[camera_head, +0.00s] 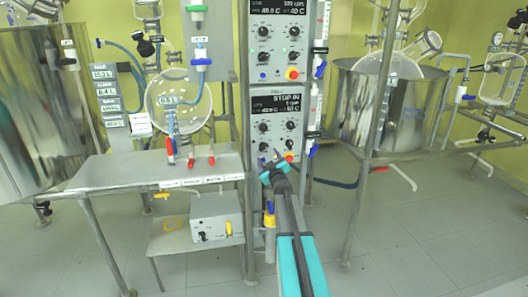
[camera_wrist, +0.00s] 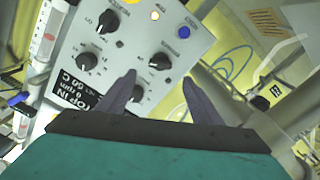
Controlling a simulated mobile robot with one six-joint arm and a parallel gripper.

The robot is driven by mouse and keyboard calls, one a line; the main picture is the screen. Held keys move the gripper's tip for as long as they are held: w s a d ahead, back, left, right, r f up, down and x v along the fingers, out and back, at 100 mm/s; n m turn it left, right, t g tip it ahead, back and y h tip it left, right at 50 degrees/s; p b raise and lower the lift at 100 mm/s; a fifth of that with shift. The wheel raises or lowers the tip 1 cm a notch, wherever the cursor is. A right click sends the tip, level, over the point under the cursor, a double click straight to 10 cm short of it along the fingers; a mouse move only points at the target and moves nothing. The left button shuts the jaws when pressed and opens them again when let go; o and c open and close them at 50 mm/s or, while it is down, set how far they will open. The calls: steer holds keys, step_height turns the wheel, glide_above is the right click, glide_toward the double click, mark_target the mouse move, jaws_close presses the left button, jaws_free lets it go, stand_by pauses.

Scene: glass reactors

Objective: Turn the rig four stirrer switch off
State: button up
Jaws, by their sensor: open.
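The lower control box (camera_head: 277,108) on the central column has a dark display (camera_head: 276,103) reading "STOP IN", with black knobs and coloured buttons below. My gripper (camera_head: 272,165) is at the lower edge of this box in the head view and hides part of it. In the wrist view the box appears turned nearly upside down. My gripper (camera_wrist: 159,80) is open and empty there. A black knob (camera_wrist: 160,60) shows just beyond and between the fingertips; I cannot tell contact. Another knob (camera_wrist: 135,92) is partly behind the left finger. Labels are too blurred to identify the stirrer switch.
A similar box (camera_head: 278,40) is above. A steel table (camera_head: 160,168) with red-handled valves stands left, over a small white unit (camera_head: 215,223). Large metal vessels (camera_head: 408,105) with glassware stand at both sides. Floor (camera_head: 400,240) at the front right is clear.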

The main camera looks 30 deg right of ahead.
mark_target(264, 148)
steer(key=shift+b+x, duration=0.3)
steer(key=shift+x, duration=3.7)
steer(key=c, duration=1.1)
steer(key=shift+o, duration=0.2)
steer(key=shift+n, duration=0.4)
steer(key=n+b, duration=0.1)
steer(key=n, duration=0.4)
steer(key=shift+f, duration=0.2)
steer(key=n+b, duration=0.2)
steer(key=n, duration=0.4)
steer(key=o, duration=1.1)
steer(key=shift+c, duration=0.2)
